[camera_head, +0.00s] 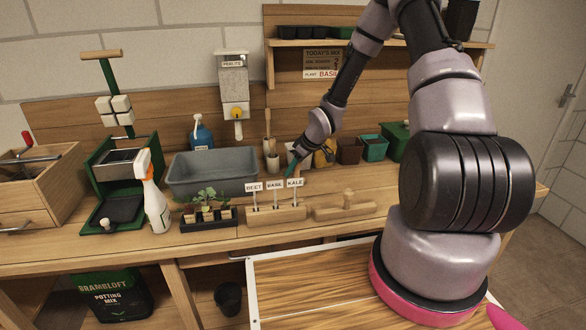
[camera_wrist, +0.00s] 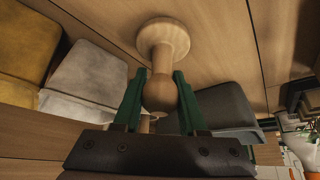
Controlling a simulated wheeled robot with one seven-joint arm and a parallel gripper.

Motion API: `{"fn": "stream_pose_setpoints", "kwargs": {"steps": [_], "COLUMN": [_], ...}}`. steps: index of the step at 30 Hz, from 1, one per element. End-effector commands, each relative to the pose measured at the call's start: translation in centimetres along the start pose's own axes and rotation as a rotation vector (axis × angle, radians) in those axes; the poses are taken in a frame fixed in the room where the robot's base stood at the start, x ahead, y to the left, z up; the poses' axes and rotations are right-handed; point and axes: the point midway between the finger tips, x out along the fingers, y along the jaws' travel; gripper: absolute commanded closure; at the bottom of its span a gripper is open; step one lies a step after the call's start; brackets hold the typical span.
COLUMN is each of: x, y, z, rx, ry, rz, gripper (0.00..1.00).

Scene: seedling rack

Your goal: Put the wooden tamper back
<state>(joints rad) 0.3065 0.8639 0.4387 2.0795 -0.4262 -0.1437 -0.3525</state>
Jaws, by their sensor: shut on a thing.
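My gripper (camera_head: 291,168) is low over the bench, behind the labelled block, with green fingers. In the wrist view my gripper (camera_wrist: 158,98) is shut on the wooden tamper. The tamper (camera_wrist: 163,38) has a pale round disc and a short handle ending in a rounded knob; the knob is between the fingers, and the disc points away from the wrist. The disc lies in front of a wooden surface; I cannot tell whether it touches it. In the head view the tamper is hard to make out beside the fingers.
A grey tub (camera_head: 212,172) stands left of my gripper. A teal pot (camera_head: 373,148) and other pots stand to the right. A spray bottle (camera_head: 155,200) stands left.

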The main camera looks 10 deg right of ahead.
Motion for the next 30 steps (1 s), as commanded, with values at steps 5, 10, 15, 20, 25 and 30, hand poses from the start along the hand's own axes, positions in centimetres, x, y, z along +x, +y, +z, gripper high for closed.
{"fn": "stream_pose_setpoints", "kwargs": {"steps": [5,10,15,20,25,30], "x": [0.1,0.1,-0.4,-2.8,-6.8,-9.8], "y": [0.0,0.0,0.1,0.2,0.2,0.2], "z": [0.0,0.1,-0.1,-0.1,0.0,0.0], "rx": [0.000,0.000,0.000,0.002,0.002,0.002], "ry": [0.000,0.000,0.001,0.001,0.001,0.001], "rz": [0.000,0.000,0.001,0.003,0.005,0.003], "gripper": [0.29,0.29,0.29,0.29,0.29,0.29]}}
